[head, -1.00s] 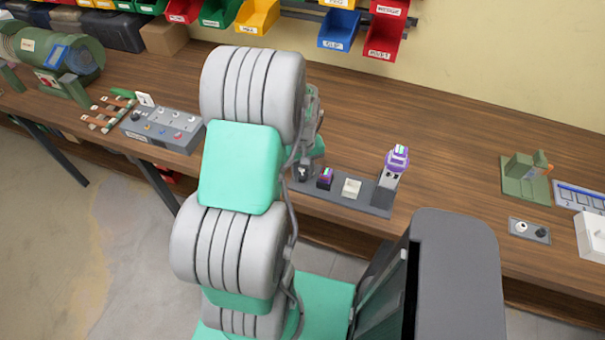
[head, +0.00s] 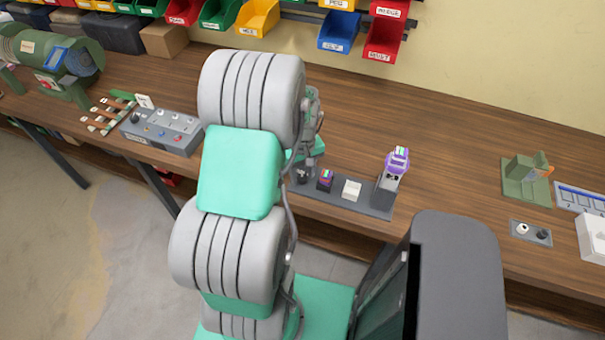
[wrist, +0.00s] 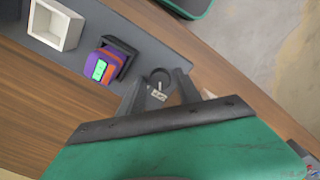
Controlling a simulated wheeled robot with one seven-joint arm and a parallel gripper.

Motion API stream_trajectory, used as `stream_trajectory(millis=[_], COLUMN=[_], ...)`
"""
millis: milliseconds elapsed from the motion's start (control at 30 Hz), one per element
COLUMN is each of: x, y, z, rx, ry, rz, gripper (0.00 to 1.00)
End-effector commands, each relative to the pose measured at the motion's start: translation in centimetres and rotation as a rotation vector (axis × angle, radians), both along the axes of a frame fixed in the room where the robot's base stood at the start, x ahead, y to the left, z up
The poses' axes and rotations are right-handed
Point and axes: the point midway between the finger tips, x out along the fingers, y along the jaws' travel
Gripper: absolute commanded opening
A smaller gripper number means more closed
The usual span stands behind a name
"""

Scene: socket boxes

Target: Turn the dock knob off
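The dock is a long grey base (head: 333,198) on the wooden bench, partly hidden by my arm in the head view. It also shows in the wrist view (wrist: 92,28). Its dark knob (wrist: 159,78), with a pale pointer mark, sits at one end beside a small white label (wrist: 158,95). The knob shows in the head view too (head: 303,175). My gripper (wrist: 162,80) is open, with its two dark fingers apart and the knob in the gap between them. I cannot tell how high the fingertips are above the base or whether either touches the knob.
Next to the knob, a purple and orange block (wrist: 100,66) with a green display sits in a black socket. Beyond it are an empty white socket (head: 351,190) and a grey post (head: 387,190) holding a purple piece. A control panel (head: 162,130) lies left.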

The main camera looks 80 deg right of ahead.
Motion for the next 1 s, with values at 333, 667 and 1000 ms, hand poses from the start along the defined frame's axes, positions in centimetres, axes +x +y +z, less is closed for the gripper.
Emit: stream_trajectory(millis=[333,667,1000], x=[0.0,0.0,0.0], y=[0.0,-0.1,0.1], z=[0.0,5.3,7.8], rx=[0.001,-0.005,0.001], ry=[0.001,0.0,0.0], rz=[-0.001,-0.001,-0.001], gripper=[0.5,0.5,0.5])
